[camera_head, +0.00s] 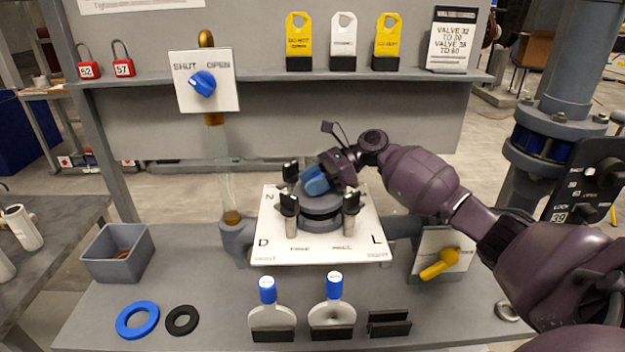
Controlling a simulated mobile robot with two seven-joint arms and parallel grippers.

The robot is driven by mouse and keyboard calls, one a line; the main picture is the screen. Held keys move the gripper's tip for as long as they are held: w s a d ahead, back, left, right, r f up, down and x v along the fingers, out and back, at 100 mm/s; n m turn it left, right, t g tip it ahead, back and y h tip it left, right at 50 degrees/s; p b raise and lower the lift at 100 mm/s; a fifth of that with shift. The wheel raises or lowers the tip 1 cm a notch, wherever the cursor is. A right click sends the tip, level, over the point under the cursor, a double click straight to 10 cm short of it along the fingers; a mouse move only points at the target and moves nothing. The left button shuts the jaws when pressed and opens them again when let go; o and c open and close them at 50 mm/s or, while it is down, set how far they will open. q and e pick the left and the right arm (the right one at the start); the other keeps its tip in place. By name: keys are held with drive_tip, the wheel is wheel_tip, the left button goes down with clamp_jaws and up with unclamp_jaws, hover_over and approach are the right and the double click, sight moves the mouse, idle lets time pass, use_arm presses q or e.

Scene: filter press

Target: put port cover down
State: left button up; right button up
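The port cover (320,204) is a dark grey disc with a blue handle (315,181) on top. It is at the round port in the middle of the white plate (274,246); whether it rests fully on the port or sits slightly above it I cannot tell. My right gripper (326,177) reaches in from the right and appears shut on the blue handle; its fingertips are partly hidden. Upright clamps with black knobs stand around the port, one at front left (290,208) and one at front right (351,208). My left gripper is not in view.
A grey bin (118,268), a blue ring (137,320) and a black ring (182,320) are on the left of the bench. Two blue-capped paddles (272,318) (333,315) stand in front. A yellow-handled valve (440,263) is at right. A shelf (260,78) runs behind.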

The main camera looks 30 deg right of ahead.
drive_tip(key=o, duration=0.3)
drive_tip(key=shift+s+f, duration=0.1)
drive_tip(key=shift+f, duration=0.35)
drive_tip(key=shift+o, duration=0.2)
drive_tip(key=shift+r+b, duration=0.45)
drive_tip(key=shift+r, duration=0.05)
drive_tip(key=v, duration=1.2)
drive_tip(key=shift+r, duration=0.3)
drive_tip(key=shift+d, duration=0.1)
drive_tip(key=shift+f, duration=0.1)
